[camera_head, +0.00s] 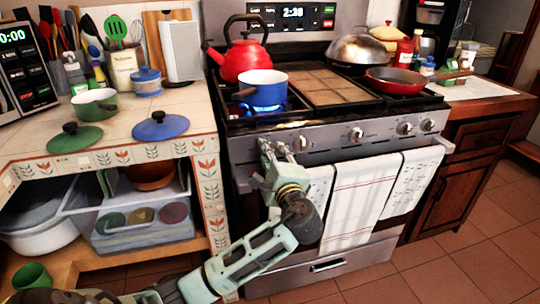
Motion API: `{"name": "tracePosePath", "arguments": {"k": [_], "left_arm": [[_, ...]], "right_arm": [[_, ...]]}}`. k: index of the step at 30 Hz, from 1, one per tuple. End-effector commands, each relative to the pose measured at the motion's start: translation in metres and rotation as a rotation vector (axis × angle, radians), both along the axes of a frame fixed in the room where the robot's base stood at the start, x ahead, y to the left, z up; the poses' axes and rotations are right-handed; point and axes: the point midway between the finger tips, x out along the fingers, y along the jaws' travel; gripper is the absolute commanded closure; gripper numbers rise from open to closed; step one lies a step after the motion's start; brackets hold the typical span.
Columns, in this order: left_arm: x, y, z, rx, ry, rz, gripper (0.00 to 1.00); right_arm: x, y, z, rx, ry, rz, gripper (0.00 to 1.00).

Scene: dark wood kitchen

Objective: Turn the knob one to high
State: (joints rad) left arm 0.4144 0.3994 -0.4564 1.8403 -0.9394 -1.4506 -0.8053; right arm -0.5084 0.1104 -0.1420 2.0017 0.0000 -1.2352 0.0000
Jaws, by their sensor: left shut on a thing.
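The stove's front panel (333,143) carries a row of silver knobs. My left gripper (277,148) is at the left end of this row, shut on the leftmost knob, which its fingers largely hide. Another knob (301,143) shows just right of the fingers. A middle knob (357,134) and two knobs at the right (405,128) are clear of the gripper. A blue flame shows under the blue pot (265,87) on the front left burner. I cannot read the held knob's setting. My right gripper is not in view.
White towels (359,205) hang on the oven handle right of my left arm. A red kettle (246,58) and red pan (397,81) stand on the stove. The tiled counter (110,133) on the left holds a green pot and lids. The floor at right is clear.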

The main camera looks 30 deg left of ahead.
Motion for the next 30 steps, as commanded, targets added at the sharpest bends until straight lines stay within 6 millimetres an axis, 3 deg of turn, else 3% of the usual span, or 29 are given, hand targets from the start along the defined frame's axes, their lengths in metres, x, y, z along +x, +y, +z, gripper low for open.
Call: {"name": "tracePosePath", "arguments": {"k": [1, 12, 30], "left_arm": [[-0.002, 0.000, -0.011, -0.037, -0.012, 0.007, 0.96], [0.000, -0.002, -0.012, -0.194, -0.196, 0.005, 0.96], [0.001, -0.003, -0.011, -0.250, -0.262, 0.003, 0.96]], "right_arm": [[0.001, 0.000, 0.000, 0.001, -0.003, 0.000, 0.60], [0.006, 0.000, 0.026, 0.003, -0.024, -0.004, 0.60], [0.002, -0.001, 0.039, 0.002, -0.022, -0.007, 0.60]]}}
